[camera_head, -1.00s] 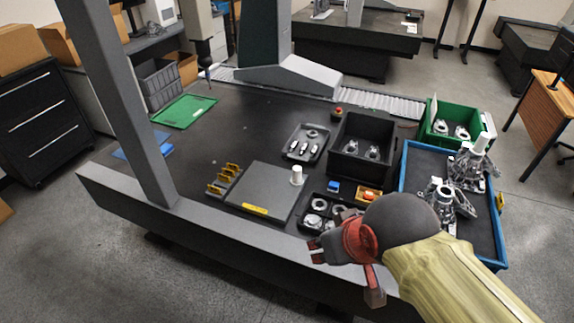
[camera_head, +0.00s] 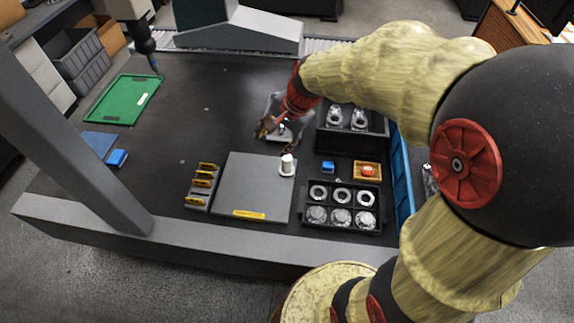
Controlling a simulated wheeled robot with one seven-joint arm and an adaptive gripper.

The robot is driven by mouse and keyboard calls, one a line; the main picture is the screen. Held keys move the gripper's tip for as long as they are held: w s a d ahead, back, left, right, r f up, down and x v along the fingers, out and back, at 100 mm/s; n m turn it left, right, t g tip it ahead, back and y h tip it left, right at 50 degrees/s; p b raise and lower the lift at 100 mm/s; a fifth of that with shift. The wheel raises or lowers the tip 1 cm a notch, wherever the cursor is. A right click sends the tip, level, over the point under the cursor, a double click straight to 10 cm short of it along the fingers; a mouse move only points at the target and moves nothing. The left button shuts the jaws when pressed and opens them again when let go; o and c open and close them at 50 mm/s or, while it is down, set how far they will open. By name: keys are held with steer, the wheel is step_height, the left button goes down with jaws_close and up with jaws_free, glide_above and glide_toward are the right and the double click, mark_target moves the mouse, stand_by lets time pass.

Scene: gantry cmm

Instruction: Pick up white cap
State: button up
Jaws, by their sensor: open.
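The white cap (camera_head: 287,162) is a small white cylinder standing upright near the upper right corner of the grey plate (camera_head: 247,190). My gripper (camera_head: 275,134) is open, with its fingers pointing down. It is over the small grey tray (camera_head: 273,104), behind the plate and a little up and left of the white cap. It appears apart from the cap. My gripper and arm hide much of this tray and its contents.
A black bin (camera_head: 348,141) stands right of my gripper. A black divided tray (camera_head: 340,223) with several metal parts, a blue block (camera_head: 328,167) and an orange box (camera_head: 360,171) are right of the plate. A yellow-clipped rack (camera_head: 202,187) stands left. The table's left middle is clear.

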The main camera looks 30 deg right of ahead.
steer(key=w+d+f+m, duration=0.3)
steer(key=w+f, duration=0.2)
steer(key=m, duration=0.5)
glide_above(287, 162)
steer(key=s+a, duration=0.2)
step_height(287, 162, down, 8)
steer(key=d+f+m, duration=0.1)
steer(key=f+m, duration=0.1)
steer(key=f, duration=0.1)
steer(key=w+d+f+m, duration=0.1)
steer(key=d+f+m, duration=0.1)
steer(key=f, duration=0.2)
steer(key=w+d+f+m+p, duration=0.1)
steer(key=d+f+m, duration=0.1)
steer(key=f, duration=0.2)
steer(key=shift+f+g+y, duration=0.25)
steer(key=shift+g+y, duration=0.05)
steer(key=shift+y, duration=0.1)
steer(key=shift+b+x, duration=1.25)
steer(key=shift+x, duration=2.7)
steer(key=shift+s, duration=0.1)
steer(key=shift+c, duration=0.2)
steer(key=c, duration=1)
